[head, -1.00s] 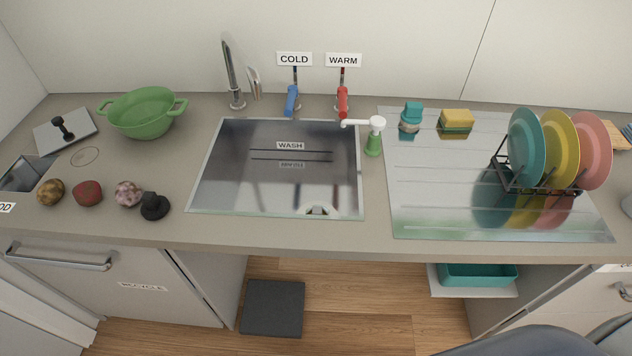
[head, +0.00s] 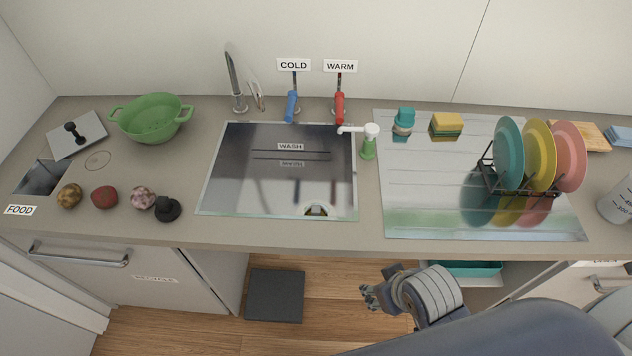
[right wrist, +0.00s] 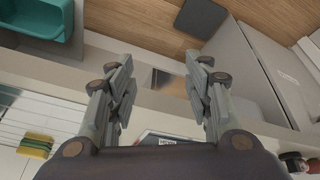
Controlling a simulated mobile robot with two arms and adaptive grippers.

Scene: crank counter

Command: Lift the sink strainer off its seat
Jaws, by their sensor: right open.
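The sink basin (head: 228,170) is set into the counter in the middle of the head view. At its near edge a small round fitting with a dark middle (head: 316,210) shows partly; the front rim hides the rest. It may be the strainer on its seat, but I cannot tell surely. My right gripper (head: 378,287) is in front of the counter, to the right of and nearer than the sink, apart from it. In the right wrist view its two fingers (right wrist: 162,74) are spread with nothing between them. My left gripper is not in view.
A black knobbed piece (head: 167,209) stands left of the sink, beside several food items. A green soap pump (head: 368,148) stands at the sink's right. A dish rack (head: 490,178) with plates stands on the drainboard (head: 420,205). The counter's front edge lies beyond my gripper.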

